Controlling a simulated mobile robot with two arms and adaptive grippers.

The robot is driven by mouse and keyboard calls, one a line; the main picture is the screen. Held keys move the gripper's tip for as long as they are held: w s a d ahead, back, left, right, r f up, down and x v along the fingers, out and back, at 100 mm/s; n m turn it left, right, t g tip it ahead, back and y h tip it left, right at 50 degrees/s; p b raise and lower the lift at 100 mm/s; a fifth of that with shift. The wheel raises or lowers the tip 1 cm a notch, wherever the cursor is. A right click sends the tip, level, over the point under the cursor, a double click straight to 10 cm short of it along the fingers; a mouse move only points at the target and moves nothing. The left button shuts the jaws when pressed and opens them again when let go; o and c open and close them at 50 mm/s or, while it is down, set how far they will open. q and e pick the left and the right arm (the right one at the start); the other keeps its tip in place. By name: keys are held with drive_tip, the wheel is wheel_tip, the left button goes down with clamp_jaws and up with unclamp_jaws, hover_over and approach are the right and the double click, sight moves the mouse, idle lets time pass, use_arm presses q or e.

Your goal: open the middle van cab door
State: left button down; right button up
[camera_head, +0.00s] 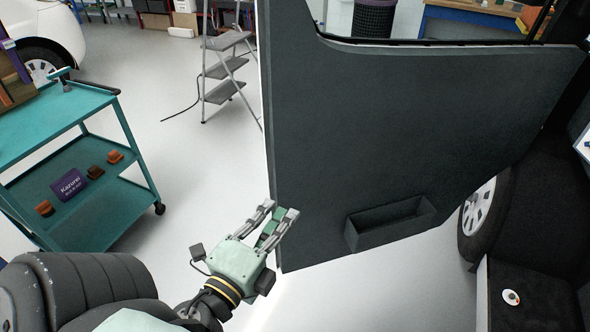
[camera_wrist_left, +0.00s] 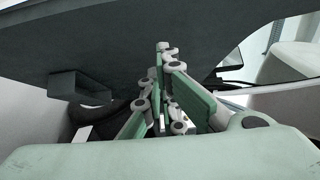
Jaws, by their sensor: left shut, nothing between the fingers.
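The van cab door (camera_head: 420,130) fills the middle and right of the head view, its dark inner face towards me. It stands swung out, with floor visible below it. It has a window opening at the top and a storage pocket (camera_head: 390,222) low down. My left gripper (camera_head: 282,212) is at the door's lower left edge, its fingers overlapping the edge in the picture; I cannot tell whether they touch. The left wrist view shows its fingers (camera_wrist_left: 163,50) shut with nothing between them, before the dark door panel (camera_wrist_left: 110,45). My right gripper is not in view.
A teal cart (camera_head: 80,215) with small items stands at the left. A step ladder (camera_head: 222,70) stands behind, left of the door. A wheel (camera_head: 482,215) and a dark cab step (camera_head: 535,295) lie at the right. Pale floor between cart and door is clear.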

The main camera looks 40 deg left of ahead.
sight(295, 168)
use_arm(q)
drive_tip(key=w+a+p, duration=0.1)
drive_tip(key=w+p, duration=0.1)
drive_tip(key=w, duration=0.2)
drive_tip(key=w+a+p, duration=0.2)
drive_tip(key=w, duration=0.2)
drive_tip(key=w+a+r+p, duration=0.1)
drive_tip(key=w+a+p, duration=0.1)
drive_tip(key=w, duration=0.2)
drive_tip(key=shift+r+p, duration=0.1)
drive_tip(key=shift+p, duration=0.2)
drive_tip(key=w+a+m+h+b, duration=0.1)
drive_tip(key=w+a+h+b, duration=0.1)
drive_tip(key=w+a, duration=0.4)
drive_tip(key=w+a+m+h+b, duration=0.1)
drive_tip(key=w+a+b, duration=0.3)
drive_tip(key=a, duration=0.7)
drive_tip(key=shift+w+a+m+h, duration=0.35)
drive_tip(key=shift+w+h, duration=0.25)
drive_tip(key=shift+w, duration=0.3)
